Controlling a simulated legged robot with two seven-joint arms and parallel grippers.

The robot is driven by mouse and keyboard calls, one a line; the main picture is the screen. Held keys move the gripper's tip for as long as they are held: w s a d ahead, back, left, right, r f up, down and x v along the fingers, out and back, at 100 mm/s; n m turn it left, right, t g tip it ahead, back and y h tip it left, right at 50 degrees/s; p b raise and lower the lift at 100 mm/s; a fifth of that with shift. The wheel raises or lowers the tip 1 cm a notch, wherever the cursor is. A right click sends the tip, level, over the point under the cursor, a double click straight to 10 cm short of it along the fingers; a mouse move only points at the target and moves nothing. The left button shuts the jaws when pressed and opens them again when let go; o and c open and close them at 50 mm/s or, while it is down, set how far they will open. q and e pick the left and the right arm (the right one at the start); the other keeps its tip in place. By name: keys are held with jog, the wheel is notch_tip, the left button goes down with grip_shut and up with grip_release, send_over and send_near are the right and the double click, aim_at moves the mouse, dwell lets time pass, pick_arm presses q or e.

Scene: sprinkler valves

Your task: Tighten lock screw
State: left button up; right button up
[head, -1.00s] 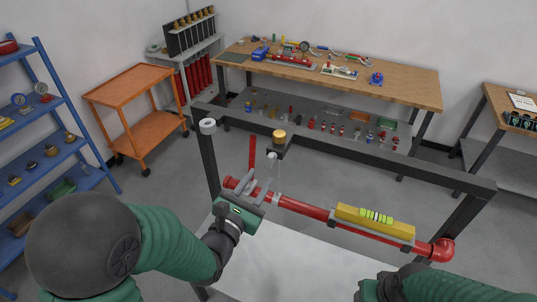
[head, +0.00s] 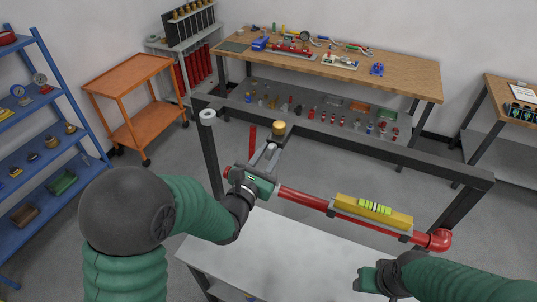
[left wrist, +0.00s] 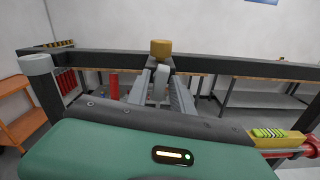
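A brass-coloured knob (head: 279,128) sits on a short black bracket on the frame's back beam; it also shows in the left wrist view (left wrist: 161,48). Below it hangs a light grey rounded post (left wrist: 160,85); I cannot tell which of these is the lock screw. My left gripper (head: 269,150) points at the bracket from the front, just below the knob. Its fingers are spread on either side of the grey post, and I cannot tell whether they touch it. My right gripper (head: 366,280) is low in front, away from the bracket, its fingertips not clear.
A red pipe (head: 305,200) with a yellow level (head: 372,211) on it runs to the right below the black beam (head: 400,155). A pale table (head: 270,255) lies below. An orange cart (head: 130,85), blue shelf (head: 45,110) and wooden workbench (head: 400,80) stand farther off.

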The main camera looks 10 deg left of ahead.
pick_arm(q)
grip_shut()
jog(key=shift+f+m+b, duration=0.2)
jog(key=shift+m+b, duration=0.45)
jog(key=shift+m, duration=0.35)
jog(key=shift+r+m, duration=0.15)
jog(key=shift+m, duration=0.65)
